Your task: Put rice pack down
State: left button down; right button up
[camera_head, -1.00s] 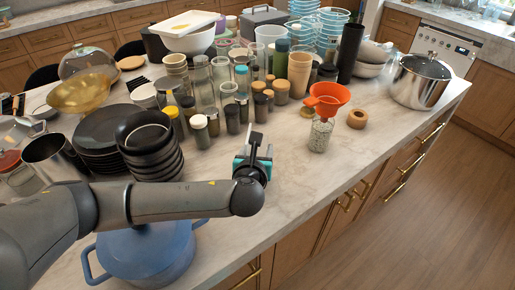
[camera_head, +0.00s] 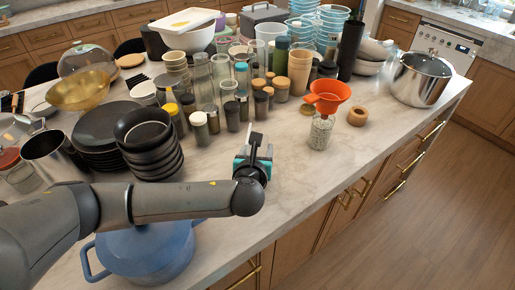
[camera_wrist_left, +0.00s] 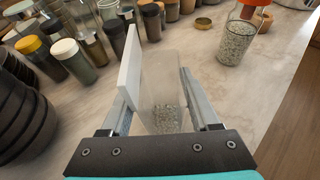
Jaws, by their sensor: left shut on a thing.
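My left gripper (camera_head: 256,145) hangs over the near part of the island counter. In the left wrist view its fingers (camera_wrist_left: 160,100) are closed around a clear pack with pale grains at its bottom, the rice pack (camera_wrist_left: 165,112). A pale flat panel (camera_wrist_left: 130,62) stands along the left finger; I cannot tell what it is. In the head view the pack is mostly hidden by the gripper. I cannot tell whether its bottom touches the counter. My right gripper is not in view.
A grain-filled jar (camera_head: 320,132) with an orange funnel (camera_head: 328,92) stands to the right. Several capped jars (camera_head: 199,128) stand behind my gripper. Black bowls (camera_head: 150,150) and a blue pot (camera_head: 145,250) are at left. Bare counter (camera_head: 290,170) lies right of my gripper.

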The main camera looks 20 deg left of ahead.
pick_arm(q)
jog(key=shift+f, duration=0.1)
jog(key=shift+c, duration=0.2)
grip_release()
jog(key=p+v, duration=0.1)
jog(key=v, duration=1.4)
jog(key=shift+p, duration=0.35)
jog(key=shift+s, duration=0.1)
